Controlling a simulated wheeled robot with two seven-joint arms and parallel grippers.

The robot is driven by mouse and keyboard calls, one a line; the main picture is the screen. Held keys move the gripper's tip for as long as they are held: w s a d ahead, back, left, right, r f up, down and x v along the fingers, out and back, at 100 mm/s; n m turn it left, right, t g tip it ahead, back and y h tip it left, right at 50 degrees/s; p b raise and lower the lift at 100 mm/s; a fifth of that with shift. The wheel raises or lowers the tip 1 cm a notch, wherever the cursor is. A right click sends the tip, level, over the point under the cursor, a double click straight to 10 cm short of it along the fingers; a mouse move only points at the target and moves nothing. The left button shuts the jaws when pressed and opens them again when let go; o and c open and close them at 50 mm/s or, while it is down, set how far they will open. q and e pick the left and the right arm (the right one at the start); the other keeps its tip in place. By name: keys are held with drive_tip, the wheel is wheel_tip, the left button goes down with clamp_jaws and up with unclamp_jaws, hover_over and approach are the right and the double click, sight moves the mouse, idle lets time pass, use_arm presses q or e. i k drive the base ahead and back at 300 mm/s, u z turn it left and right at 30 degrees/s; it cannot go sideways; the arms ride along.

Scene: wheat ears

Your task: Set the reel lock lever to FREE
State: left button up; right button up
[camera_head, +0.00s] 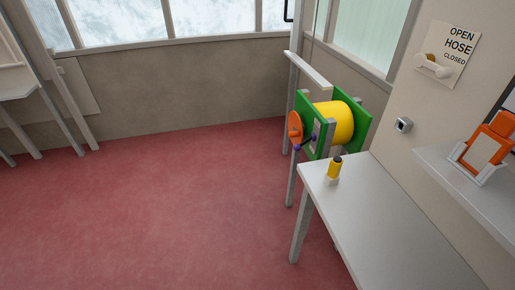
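A reel (336,122) with a yellow drum between green side plates stands by the far wall, right of centre. An orange disc (295,127) is on its left side. A small dark lever with a purple end (298,147) shows low on the reel's near side; it may be the lock lever. Its setting and any FREE marking are too small to read. Neither of my grippers is in view.
A grey table (390,225) stands in front of the reel, with a yellow, black-topped cylinder (335,168) at its far end. A hose sign (447,52) hangs on the right wall above a shelf (480,185) bearing an orange device (487,147). The red floor (150,215) is clear.

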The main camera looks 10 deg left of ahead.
sight(297, 147)
drive_tip(key=u, duration=1.5)
drive_tip(key=i, duration=1)
drive_tip(key=z, duration=3.1)
